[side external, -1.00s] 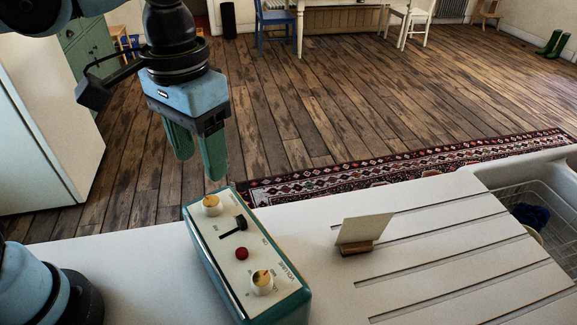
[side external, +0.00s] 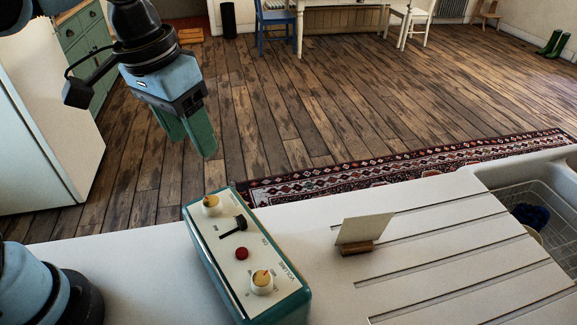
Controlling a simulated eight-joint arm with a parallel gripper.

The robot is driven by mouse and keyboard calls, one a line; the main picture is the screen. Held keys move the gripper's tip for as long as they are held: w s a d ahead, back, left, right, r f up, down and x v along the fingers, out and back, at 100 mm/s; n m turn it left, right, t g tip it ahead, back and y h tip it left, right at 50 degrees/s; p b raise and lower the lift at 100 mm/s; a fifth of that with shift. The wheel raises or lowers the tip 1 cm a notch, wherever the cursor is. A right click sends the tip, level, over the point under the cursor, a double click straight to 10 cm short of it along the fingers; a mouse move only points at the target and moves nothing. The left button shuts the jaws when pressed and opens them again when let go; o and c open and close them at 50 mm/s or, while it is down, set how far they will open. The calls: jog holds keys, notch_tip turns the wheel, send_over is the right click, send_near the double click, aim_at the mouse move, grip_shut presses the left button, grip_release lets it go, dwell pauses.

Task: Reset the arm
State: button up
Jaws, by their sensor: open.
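My gripper (side external: 190,141) hangs in the upper left of the side external view, with its green fingers pointing down and slightly right. It is open, and I see nothing between the fingers. It is up and apart from the control box (side external: 205,262), which is teal with a cream top panel. The box has two cream knobs, a black lever switch and a red button on top. It sits on the white counter (side external: 130,265).
A blank card in a wooden holder (side external: 358,246) stands on the grooved drainboard. A sink with a wire rack (side external: 545,205) is at the right. A white cabinet (side external: 45,120) stands at the left. The wooden floor beyond the counter is mostly clear.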

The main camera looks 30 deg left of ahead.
jog(key=w+a+f+t, duration=0.1)
jog(key=a+f+t, duration=0.4)
jog(key=a+f, duration=0.3)
jog(key=a, duration=0.2)
jog(key=shift+a+n+y, duration=0.3)
jog(key=shift+n+y, duration=0.1)
jog(key=shift+w, duration=0.1)
jog(key=shift+c, duration=0.2)
